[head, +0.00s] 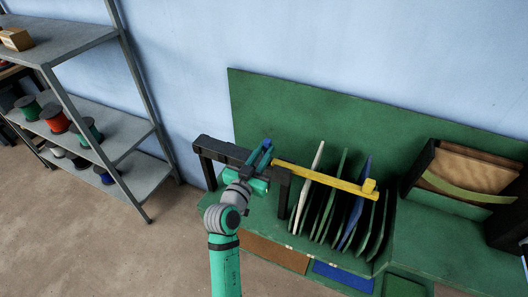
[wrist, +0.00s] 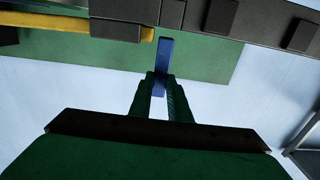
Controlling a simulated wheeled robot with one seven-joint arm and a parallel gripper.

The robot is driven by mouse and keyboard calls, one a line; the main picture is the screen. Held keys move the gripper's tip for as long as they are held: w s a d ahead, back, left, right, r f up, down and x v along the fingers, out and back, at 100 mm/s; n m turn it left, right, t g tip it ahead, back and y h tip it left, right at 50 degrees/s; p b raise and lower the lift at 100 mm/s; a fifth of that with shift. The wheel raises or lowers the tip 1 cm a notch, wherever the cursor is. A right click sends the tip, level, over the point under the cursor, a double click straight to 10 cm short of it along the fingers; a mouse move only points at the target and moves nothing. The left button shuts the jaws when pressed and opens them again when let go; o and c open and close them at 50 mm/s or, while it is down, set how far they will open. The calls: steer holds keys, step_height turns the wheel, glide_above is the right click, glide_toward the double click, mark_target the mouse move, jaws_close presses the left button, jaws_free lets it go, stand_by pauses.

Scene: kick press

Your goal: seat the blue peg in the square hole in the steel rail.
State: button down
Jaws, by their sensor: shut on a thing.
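My gripper (head: 262,162) is shut on the blue peg (head: 267,145), which also shows in the wrist view (wrist: 165,52). In the wrist view the fingertips (wrist: 160,78) pinch the lower part of the peg, and its free end points toward the dark steel rail (wrist: 225,17). The peg's far end shows just short of the rail's edge in that picture; I cannot tell whether they touch. In the head view the rail (head: 210,147) runs behind and beside my gripper, which hides part of it. I cannot make out the square hole in either view.
A yellow bar (head: 325,180) extends right from near my gripper, above a rack of upright panels (head: 347,205). A green backboard (head: 300,115) stands behind. A grey shelf unit (head: 120,150) with spools is at left. Floor between shelf and bench is clear.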

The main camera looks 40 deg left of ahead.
steer(key=shift+d+f, duration=0.1)
steer(key=shift+f, duration=1.6)
stand_by(0.4)
steer(key=shift+f, duration=0.1)
steer(key=c, duration=1.6)
jaws_free()
steer(key=shift+w, duration=0.1)
steer(key=shift+v, duration=3.6)
